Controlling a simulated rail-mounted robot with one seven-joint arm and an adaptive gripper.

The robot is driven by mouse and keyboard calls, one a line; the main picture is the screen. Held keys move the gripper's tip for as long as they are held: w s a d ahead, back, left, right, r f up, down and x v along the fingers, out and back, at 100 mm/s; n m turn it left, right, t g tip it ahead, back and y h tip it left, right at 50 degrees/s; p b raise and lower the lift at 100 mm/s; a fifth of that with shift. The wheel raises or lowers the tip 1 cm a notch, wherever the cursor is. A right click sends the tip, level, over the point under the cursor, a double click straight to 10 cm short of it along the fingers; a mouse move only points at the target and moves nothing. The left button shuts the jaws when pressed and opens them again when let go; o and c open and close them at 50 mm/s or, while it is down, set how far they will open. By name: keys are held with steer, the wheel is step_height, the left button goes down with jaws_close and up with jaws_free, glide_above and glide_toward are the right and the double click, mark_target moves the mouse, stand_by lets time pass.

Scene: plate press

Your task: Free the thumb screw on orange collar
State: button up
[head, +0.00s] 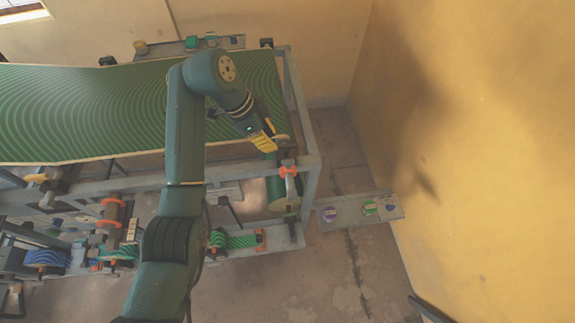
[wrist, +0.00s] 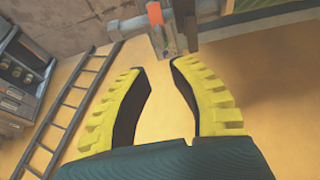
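An orange collar (head: 288,171) sits at the right end of the machine frame, by the end of a green roller. An orange part (wrist: 155,14), probably this collar, shows at the top edge of the wrist view. Its thumb screw cannot be made out. My gripper (head: 266,142) with yellow fingers is above and to the left of the collar in the head view, apart from it. In the wrist view my gripper (wrist: 158,68) is open, with nothing between its fingers. More orange collars (head: 108,224) sit on a roller at the left.
A green patterned belt (head: 80,105) runs across the machine. The grey frame (head: 308,160) borders the collar. A low grey shelf (head: 345,214) holding small coloured items stands at the right. A yellow wall (head: 480,130) rises beyond. A dark ladder-like rack (wrist: 75,112) shows in the wrist view.

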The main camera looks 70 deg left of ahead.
mark_target(288, 161)
steer(key=x, duration=1.2)
steer(key=shift+w+p, duration=0.1)
steer(key=shift+p, duration=0.2)
jaws_close()
